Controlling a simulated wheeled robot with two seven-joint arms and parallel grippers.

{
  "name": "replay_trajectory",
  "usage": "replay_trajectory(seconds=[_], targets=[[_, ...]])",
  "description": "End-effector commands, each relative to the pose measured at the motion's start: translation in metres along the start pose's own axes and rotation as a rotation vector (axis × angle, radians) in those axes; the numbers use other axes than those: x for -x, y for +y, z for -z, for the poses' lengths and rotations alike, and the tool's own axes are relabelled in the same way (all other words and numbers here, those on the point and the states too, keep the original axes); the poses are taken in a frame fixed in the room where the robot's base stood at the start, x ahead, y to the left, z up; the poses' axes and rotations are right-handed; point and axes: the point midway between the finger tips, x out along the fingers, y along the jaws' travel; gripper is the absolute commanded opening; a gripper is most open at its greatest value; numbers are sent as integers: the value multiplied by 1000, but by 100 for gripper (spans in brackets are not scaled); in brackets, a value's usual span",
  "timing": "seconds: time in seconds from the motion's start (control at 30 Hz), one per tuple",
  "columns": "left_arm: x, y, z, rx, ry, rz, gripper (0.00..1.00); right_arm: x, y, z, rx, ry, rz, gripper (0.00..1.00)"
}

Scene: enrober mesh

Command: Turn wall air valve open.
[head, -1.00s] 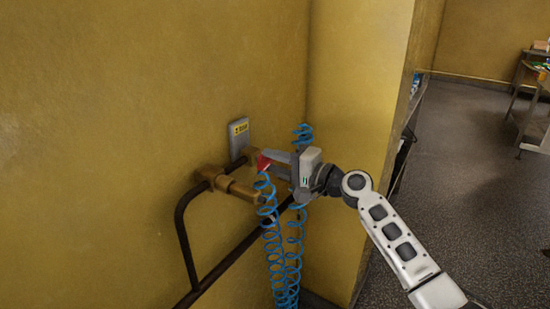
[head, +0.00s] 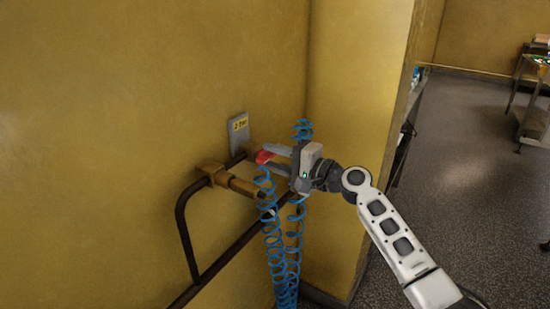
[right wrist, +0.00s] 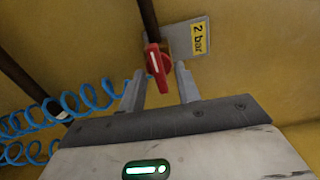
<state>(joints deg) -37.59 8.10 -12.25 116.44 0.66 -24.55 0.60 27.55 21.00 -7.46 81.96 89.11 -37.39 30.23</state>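The wall air valve has a red handle (head: 264,156) beside the brass pipe fitting (head: 240,186). The handle also shows in the right wrist view (right wrist: 158,66), against the dark pipe. My right gripper (head: 266,158) is at the valve, with one finger above the handle and one below it in the head view. In the right wrist view the fingers (right wrist: 159,80) stand apart, with the handle's near end between them and a gap visible on each side. The valve body is partly hidden. My left gripper is not in view.
A grey plate with a yellow "2 bar" label (head: 239,130) is on the yellow wall above the valve. Blue coiled hoses (head: 275,245) hang close to my right gripper. A dark pipe (head: 183,235) runs along the wall. A wall corner stands just right; open floor lies beyond.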

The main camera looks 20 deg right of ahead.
Motion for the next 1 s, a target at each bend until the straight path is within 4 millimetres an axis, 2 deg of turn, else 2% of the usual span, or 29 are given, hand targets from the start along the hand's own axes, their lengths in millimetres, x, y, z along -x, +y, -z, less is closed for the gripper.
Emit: replay_trajectory(seconds=[0.23,0.37,0.63,0.8,1.0], targets=[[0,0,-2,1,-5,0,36,3,1,0,1,0,-1,33],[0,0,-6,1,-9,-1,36,17,2,0,1,0,-2,33],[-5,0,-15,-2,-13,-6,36,79,4,0,4,1,-5,33],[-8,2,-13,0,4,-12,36,118,4,0,0,1,-4,33],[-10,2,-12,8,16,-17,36,149,2,0,0,1,-2,33]])
